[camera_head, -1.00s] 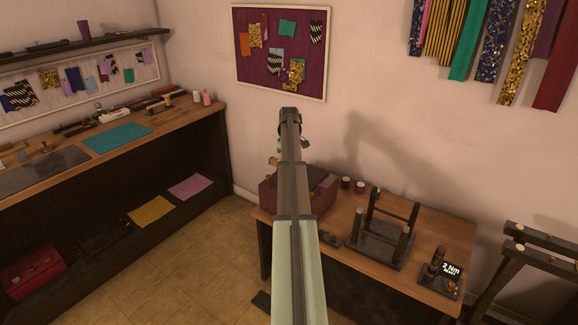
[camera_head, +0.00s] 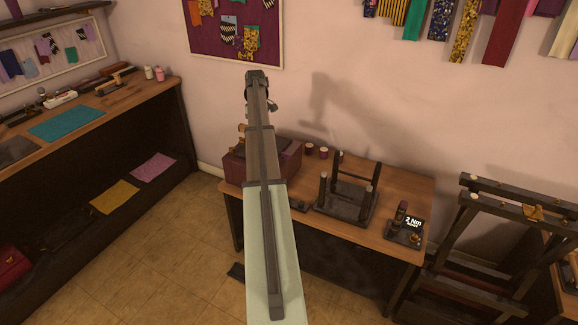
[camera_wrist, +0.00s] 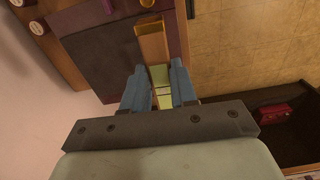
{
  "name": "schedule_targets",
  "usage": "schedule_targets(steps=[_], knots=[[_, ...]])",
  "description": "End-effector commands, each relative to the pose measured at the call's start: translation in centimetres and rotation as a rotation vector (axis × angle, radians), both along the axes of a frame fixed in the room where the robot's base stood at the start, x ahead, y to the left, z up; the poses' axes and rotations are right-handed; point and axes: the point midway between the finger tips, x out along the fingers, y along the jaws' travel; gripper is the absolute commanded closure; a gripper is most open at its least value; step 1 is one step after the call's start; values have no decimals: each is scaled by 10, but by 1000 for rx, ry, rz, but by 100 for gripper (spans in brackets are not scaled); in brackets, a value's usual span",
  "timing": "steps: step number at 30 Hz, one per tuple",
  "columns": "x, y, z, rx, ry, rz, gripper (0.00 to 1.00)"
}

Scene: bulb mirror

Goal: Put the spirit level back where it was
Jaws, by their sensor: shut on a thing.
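The spirit level (camera_wrist: 152,42), a brass-brown bar with a yellow-green part, is between the two blue fingers of my gripper (camera_wrist: 160,88) in the wrist view. My gripper is shut on it. The bar reaches forward from the fingers over a dark maroon box (camera_wrist: 105,55); I cannot tell whether it touches the box. In the head view my arm hides most of the gripper and level. A small brownish piece shows just left of the arm, above the maroon box (camera_head: 288,153), too small to make out.
The box stands at the left end of a wooden table (camera_head: 400,185). Beside it are small pots (camera_head: 323,153), an upturned stool-like frame (camera_head: 345,198) and a device reading 2 Nm (camera_head: 412,224). A long workbench (camera_head: 130,97) runs along the left. Tiled floor (camera_head: 185,235) lies between them.

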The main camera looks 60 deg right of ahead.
Motion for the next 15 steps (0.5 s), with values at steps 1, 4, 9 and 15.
schedule_targets(steps=[1,4,9,15], knots=[[-17,-10,-4,0,1,-22,100],[-51,-29,-13,1,1,-67,100],[-114,-60,-33,1,1,-146,100],[-172,-83,-53,0,0,-215,100]])
